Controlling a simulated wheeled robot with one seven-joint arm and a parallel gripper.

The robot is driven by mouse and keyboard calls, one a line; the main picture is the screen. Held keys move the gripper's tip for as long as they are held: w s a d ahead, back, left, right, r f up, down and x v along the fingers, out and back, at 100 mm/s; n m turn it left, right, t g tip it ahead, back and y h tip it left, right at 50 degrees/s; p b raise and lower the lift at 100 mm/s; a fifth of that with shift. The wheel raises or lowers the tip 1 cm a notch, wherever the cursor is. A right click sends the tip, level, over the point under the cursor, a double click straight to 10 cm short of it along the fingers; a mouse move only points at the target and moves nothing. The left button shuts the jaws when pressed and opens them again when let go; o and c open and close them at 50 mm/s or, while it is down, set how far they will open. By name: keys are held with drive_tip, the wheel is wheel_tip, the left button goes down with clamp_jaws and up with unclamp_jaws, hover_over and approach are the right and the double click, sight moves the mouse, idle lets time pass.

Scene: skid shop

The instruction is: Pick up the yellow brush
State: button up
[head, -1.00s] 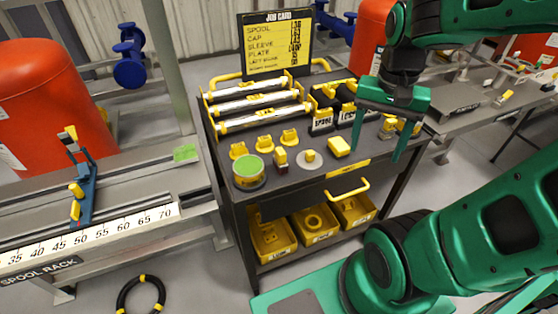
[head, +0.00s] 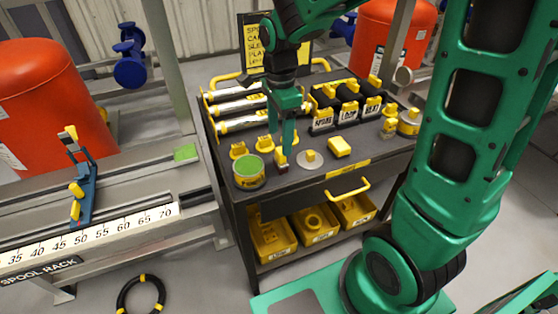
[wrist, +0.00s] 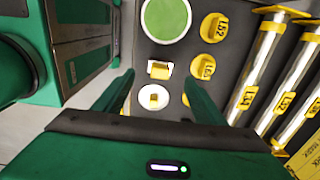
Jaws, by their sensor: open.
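The small yellow brush (head: 282,165), with a yellow top and dark red lower part, stands on the cart's dark top (head: 318,178), partly hidden by my gripper. My gripper (head: 281,146) is open and points down just over it. In the wrist view the brush (wrist: 160,69) shows as a yellow block between and slightly ahead of the open fingertips (wrist: 159,77). Nothing is held. I cannot tell the exact height of the fingertips over the brush.
A green-lidded tin (head: 249,172) stands left of the brush, and a pale disc with a yellow knob (head: 310,159) right of it. Yellow caps (wrist: 213,28) and silver rods (head: 240,104) lie behind. A yellow block (head: 339,147) sits farther right.

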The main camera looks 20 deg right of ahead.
sight(280, 151)
drive_tip(key=shift+d+f, duration=0.15)
drive_tip(key=shift+f, duration=4.05)
drive_tip(key=shift+w, duration=0.1)
drive_tip(key=c, duration=1.3)
drive_tip(key=shift+o, duration=0.2)
drive_tip(key=shift+r, duration=0.2)
wheel_tip(280, 151, up, 4)
drive_tip(key=shift+r, duration=0.15)
drive_tip(key=s+a+r, duration=0.6)
drive_tip(key=a, duration=0.4)
drive_tip(key=shift+r, duration=0.2)
